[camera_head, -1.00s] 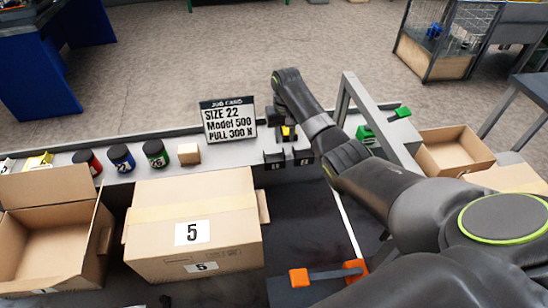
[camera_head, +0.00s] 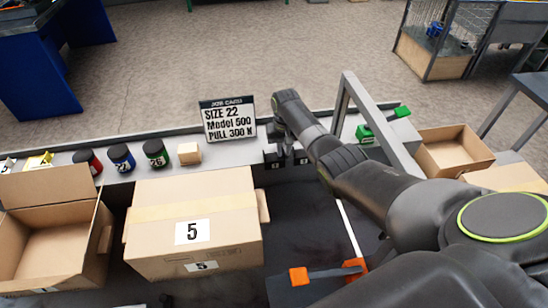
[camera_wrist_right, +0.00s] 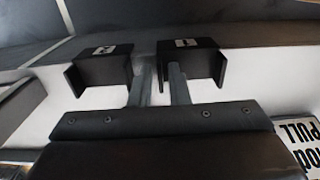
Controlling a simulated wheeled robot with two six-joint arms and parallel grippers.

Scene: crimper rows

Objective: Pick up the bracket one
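Two small black brackets with pale labels stand side by side near the bench's back strip. In the right wrist view the left one (camera_wrist_right: 100,68) and the right one (camera_wrist_right: 200,62) show; the labels are too small to read surely. In the head view one bracket (camera_head: 271,160) shows, the other partly behind my arm. My right gripper (camera_wrist_right: 159,78) reaches down at the brackets. Its two fingers are apart, near the facing sides of the brackets, with the right bracket's near wall seemingly between them. I cannot tell whether they touch it. My left gripper is not in view.
A job card (camera_head: 228,120) stands behind the strip. A wooden block (camera_head: 189,153) and several dark jars (camera_head: 122,158) stand to the left. A closed carton marked 5 (camera_head: 190,200) lies in front, an open carton (camera_head: 50,235) at left. A grey frame (camera_head: 383,130) stands right.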

